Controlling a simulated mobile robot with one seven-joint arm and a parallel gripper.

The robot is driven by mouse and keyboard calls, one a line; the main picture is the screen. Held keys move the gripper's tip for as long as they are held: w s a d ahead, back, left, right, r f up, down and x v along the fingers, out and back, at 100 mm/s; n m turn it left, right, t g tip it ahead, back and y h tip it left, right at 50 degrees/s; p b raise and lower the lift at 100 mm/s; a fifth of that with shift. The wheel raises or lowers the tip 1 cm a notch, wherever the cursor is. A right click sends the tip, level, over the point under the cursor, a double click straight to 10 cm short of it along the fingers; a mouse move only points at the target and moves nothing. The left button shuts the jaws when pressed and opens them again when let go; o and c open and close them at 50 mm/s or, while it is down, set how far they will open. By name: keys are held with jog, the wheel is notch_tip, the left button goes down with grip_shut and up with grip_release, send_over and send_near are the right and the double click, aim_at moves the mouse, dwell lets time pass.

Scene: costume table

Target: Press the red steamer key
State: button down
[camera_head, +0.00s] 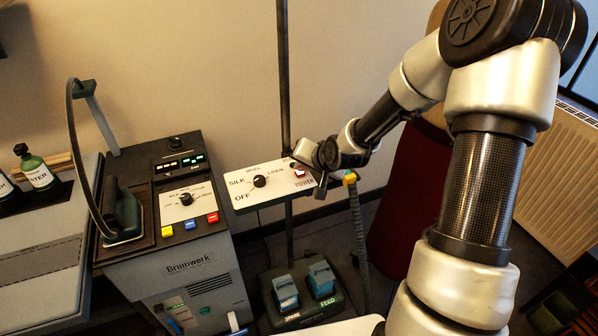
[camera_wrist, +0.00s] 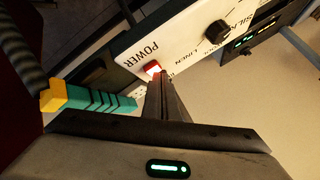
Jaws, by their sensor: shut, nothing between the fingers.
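The red steamer key (camera_wrist: 152,67) is a small key beside the word POWER on the white steamer panel (camera_wrist: 185,50). It looks lit, with a pale glow at its lower edge. In the head view the key (camera_head: 299,173) shows at the panel's right end, just below my gripper (camera_head: 297,163). In the wrist view my gripper (camera_wrist: 158,80) is shut and empty, its fingertips pointing at the key and overlapping its near edge. I cannot tell whether they touch it.
The panel's black knob (camera_head: 260,181) is left of the key. The Brimwerk station (camera_head: 188,262) has yellow, blue and another red key (camera_head: 213,217). A teal and yellow handle (camera_wrist: 88,100) is close beside my fingers. Two pedals (camera_head: 304,286) stand below.

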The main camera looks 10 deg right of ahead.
jog(key=shift+f, duration=0.15)
jog(key=shift+r+p, duration=0.55)
jog(key=shift+r, duration=0.1)
notch_tip(320, 180, up, 6)
jog(key=p, duration=0.5)
jog(key=shift+r, duration=0.1)
dwell(0.5)
